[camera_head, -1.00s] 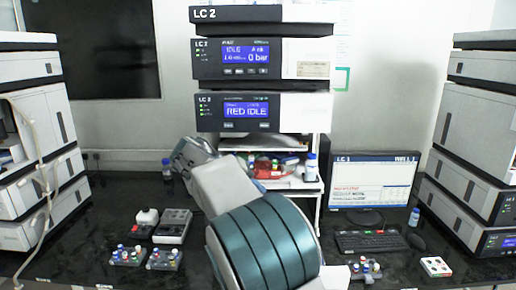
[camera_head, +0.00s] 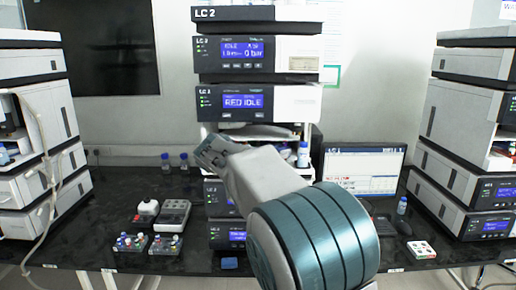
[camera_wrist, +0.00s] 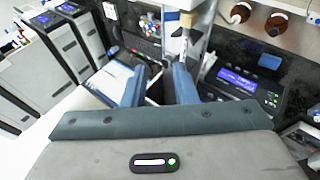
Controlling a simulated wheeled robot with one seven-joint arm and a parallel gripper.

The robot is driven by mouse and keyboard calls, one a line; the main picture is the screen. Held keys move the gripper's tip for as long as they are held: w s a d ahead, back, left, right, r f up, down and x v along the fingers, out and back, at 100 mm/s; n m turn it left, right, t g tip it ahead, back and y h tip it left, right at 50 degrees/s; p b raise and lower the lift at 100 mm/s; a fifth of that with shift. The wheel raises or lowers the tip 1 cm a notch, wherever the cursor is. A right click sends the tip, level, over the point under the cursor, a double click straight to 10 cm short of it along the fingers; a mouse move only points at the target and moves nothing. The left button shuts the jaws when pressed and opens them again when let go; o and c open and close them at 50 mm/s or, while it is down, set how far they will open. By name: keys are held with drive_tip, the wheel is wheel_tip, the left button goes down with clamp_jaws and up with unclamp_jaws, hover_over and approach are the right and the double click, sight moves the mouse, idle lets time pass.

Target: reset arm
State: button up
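My arm reaches up from the lower right in the head view and covers part of the middle LC stack (camera_head: 258,100). My gripper (camera_head: 212,150) is at its far end, small and seen from behind, in front of that stack. A thin upright piece with a tan top (camera_wrist: 186,22) shows just beyond the right finger. I cannot tell how far it is from the finger.
Instrument stacks stand at the left (camera_head: 38,120) and right (camera_head: 468,140). Vial racks (camera_head: 165,244), a grey device (camera_head: 174,214), a monitor (camera_head: 362,165) and a small white box (camera_head: 421,250) are on the black bench.

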drive_tip(key=shift+g+y, duration=0.5)
drive_tip(key=shift+y, duration=0.2)
drive_tip(key=s+d+f, duration=0.1)
drive_tip(key=s+d+f+b, duration=0.1)
drive_tip(key=d, duration=0.1)
drive_tip(key=s+d+f, duration=0.1)
drive_tip(key=s+d, duration=0.1)
drive_tip(key=shift+s+d+f+b, duration=0.1)
drive_tip(key=shift+d+f+b, duration=0.05)
drive_tip(key=shift+d+b, duration=0.15)
drive_tip(key=s+d+f+y+b, duration=0.2)
drive_tip(key=s+f, duration=0.3)
drive_tip(key=s, duration=0.3)
drive_tip(key=s+d+f+m+y+b, duration=0.1)
drive_tip(key=s+d+f+b, duration=0.1)
drive_tip(key=s+f, duration=0.3)
drive_tip(key=s+d+f+m+y+b, duration=0.1)
drive_tip(key=s+f, duration=0.4)
drive_tip(key=s, duration=0.6)
drive_tip(key=shift+s+d+f+y+b, duration=0.2)
drive_tip(key=shift+d+f+y+b, duration=0.15)
drive_tip(key=shift+d+y+b, duration=0.55)
